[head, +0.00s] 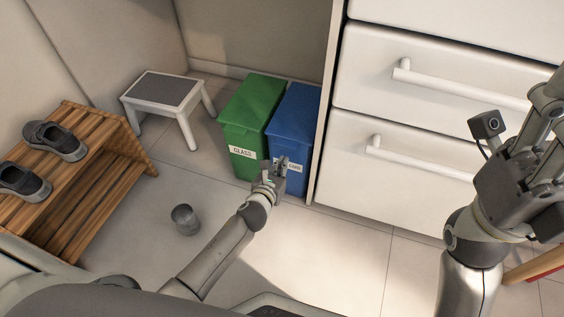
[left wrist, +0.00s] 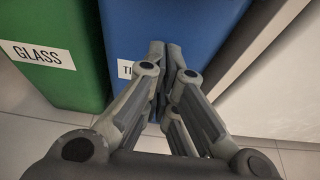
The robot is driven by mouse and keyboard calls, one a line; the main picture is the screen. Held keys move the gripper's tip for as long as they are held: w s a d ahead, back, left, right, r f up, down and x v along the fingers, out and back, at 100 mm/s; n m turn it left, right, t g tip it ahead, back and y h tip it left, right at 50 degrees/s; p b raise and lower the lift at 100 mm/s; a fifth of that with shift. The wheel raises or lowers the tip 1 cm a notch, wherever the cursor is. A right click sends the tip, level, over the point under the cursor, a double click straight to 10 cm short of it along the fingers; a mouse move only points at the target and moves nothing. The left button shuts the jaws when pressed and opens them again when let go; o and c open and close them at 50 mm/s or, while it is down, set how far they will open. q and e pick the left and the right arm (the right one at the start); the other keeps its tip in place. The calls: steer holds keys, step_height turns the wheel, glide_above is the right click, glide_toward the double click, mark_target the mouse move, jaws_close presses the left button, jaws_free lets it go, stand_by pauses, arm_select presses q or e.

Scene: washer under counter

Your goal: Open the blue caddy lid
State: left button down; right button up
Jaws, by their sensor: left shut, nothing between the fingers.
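The blue caddy (head: 296,125) stands on the floor between the green caddy and the white drawers, and its lid looks closed. A partly covered white label (head: 295,167) is on its front. My left gripper (head: 281,163) is shut and empty, in front of the upper front face of the blue caddy. In the left wrist view the blue front (left wrist: 205,22) fills the area behind my shut fingers (left wrist: 165,48); I cannot tell whether they touch it. My right gripper (head: 545,125) is raised at the right in front of the drawers, its fingers partly cut off by the frame edge.
A green caddy (head: 250,110) labelled GLASS stands against the blue one's left side. White drawers (head: 400,150) with bar handles rise close on the right. A step stool (head: 165,90), a wooden rack (head: 85,190) with shoes and a grey cup (head: 185,219) are to the left.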

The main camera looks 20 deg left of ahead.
arm_select(q)
steer(key=shift+w+r, duration=0.2)
steer(key=shift+r, duration=1.8)
steer(key=shift+r+p, duration=0.2)
steer(key=shift+p, duration=0.5)
